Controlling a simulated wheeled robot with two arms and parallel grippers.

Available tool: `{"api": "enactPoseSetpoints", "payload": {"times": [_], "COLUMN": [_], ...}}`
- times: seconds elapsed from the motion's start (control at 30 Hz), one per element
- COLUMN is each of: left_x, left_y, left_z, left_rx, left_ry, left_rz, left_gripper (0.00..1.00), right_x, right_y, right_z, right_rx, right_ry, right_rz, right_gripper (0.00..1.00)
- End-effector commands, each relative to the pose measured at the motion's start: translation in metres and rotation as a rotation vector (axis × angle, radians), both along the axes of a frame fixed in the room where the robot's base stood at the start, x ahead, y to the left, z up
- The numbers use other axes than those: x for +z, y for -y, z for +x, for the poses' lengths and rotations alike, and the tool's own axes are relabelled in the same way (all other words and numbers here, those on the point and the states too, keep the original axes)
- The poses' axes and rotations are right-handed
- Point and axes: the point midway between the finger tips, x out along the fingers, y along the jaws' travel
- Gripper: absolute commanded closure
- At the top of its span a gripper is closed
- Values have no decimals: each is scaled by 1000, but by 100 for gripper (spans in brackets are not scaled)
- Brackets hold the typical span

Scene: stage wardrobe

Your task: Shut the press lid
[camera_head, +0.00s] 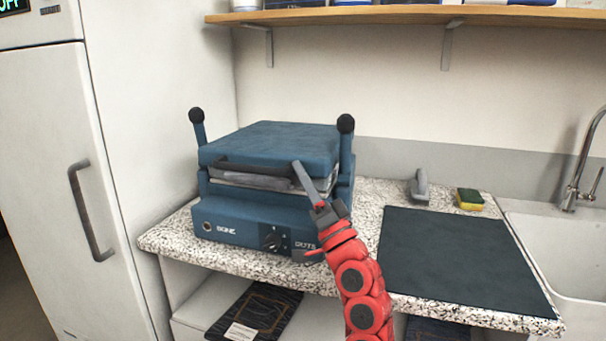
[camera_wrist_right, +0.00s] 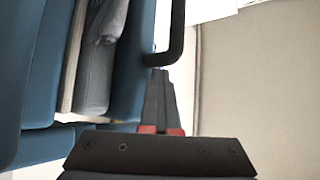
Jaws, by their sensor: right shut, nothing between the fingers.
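The blue press (camera_head: 255,230) stands on the speckled counter, with a black knob on an upright post at each side. Its blue lid (camera_head: 275,143) lies low over the base and nearly level. A grey layer (camera_head: 250,180) shows in the gap at the front, and it also shows in the wrist view (camera_wrist_right: 98,60). A dark bar handle (camera_head: 245,168) runs along the lid's front. My right gripper (camera_head: 300,167) is shut and empty at the handle's right end. In the wrist view its fingertips (camera_wrist_right: 160,75) are at the black handle (camera_wrist_right: 178,35); contact is unclear. My left gripper is out of view.
A dark mat (camera_head: 455,260) lies on the counter right of my arm. A grey tool (camera_head: 419,187) and a sponge (camera_head: 469,199) sit behind it, beside the sink (camera_head: 565,245). A wooden shelf (camera_head: 390,14) hangs above. A white cabinet (camera_head: 50,150) stands at left.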

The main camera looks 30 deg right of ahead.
Motion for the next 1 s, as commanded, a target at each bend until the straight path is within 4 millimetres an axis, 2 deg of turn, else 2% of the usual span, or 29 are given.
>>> {"api": "enactPoseSetpoints", "payload": {"times": [0.03,0.13,0.27,0.8,0.87,1.0], "left_x": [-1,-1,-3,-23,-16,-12], "left_y": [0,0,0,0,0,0], "left_z": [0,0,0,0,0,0], "left_rx": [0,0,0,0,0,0], "left_ry": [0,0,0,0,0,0], "left_rz": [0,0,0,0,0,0], "left_gripper": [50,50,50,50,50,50], "right_x": [-8,-10,-18,-96,-97,-104], "right_y": [-1,-1,1,11,11,11], "right_z": [5,4,-8,-118,-123,-134], "right_rx": [5,5,4,-4,-2,-2], "right_ry": [-21,-22,-19,-1,-3,-1], "right_rz": [0,-1,2,4,4,0], "right_gripper": [100,100,100,100,100,100]}}
